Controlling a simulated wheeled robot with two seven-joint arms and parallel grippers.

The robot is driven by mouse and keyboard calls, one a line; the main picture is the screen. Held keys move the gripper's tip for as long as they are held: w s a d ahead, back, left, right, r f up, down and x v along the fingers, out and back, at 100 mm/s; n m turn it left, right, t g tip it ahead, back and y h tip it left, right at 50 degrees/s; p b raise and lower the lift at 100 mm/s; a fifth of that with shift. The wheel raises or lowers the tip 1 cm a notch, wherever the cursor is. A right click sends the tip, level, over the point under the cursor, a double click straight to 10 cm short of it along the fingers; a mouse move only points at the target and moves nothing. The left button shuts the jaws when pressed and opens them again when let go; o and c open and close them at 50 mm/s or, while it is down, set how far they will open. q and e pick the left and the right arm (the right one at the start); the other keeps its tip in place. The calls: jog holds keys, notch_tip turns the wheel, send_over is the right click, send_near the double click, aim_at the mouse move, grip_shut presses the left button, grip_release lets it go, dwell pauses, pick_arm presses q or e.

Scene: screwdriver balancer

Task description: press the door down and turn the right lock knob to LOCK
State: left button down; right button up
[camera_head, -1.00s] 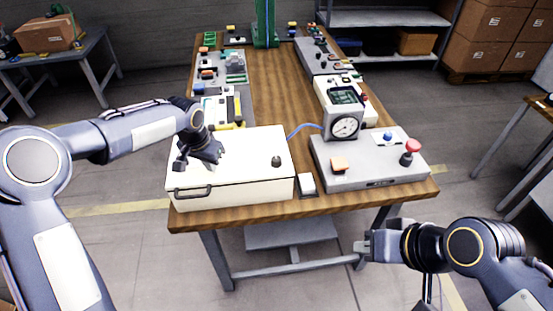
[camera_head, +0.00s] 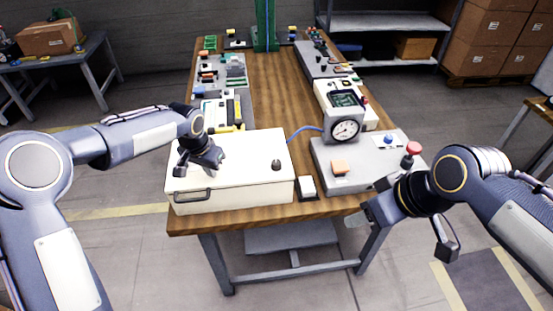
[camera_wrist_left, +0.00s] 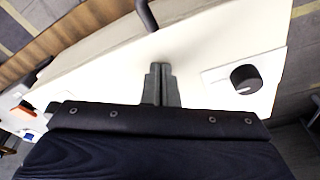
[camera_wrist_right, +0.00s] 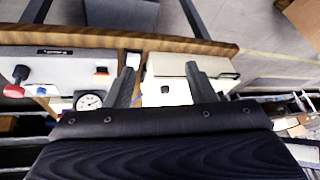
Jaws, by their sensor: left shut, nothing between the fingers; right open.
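The white box with its door (camera_head: 235,185) on top sits at the table's front left; its dark handle (camera_head: 194,195) is at the front. The right lock knob (camera_head: 276,165) is a small dark knob on the door's right side, also in the right wrist view (camera_wrist_right: 165,89). The left knob (camera_wrist_left: 245,78) shows in the left wrist view. My left gripper (camera_head: 213,162) is shut and empty, pointing down at the door; I cannot tell whether it touches. My right gripper (camera_head: 358,214) is open and empty near the table's front edge, right of the box.
Right of the box stands a grey station (camera_head: 360,165) with a gauge (camera_head: 345,130), an orange switch and a red button (camera_head: 413,148). A small white switch (camera_head: 307,187) lies between them. More panels line both table sides; the middle of the table (camera_head: 272,95) is clear.

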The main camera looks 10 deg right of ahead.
jog(key=w+r+n+g, duration=0.1)
jog(key=w+r+n, duration=0.2)
jog(key=w+n, duration=0.3)
jog(key=n+g+h, duration=0.3)
jog(key=n, duration=1.2)
send_over(276, 163)
notch_tip(276, 163, down, 5)
notch_tip(276, 163, down, 11)
jog(key=shift+d+f, duration=0.1)
jog(key=shift+f, duration=0.05)
jog(key=shift+c, duration=0.2)
jog(key=c, duration=0.9)
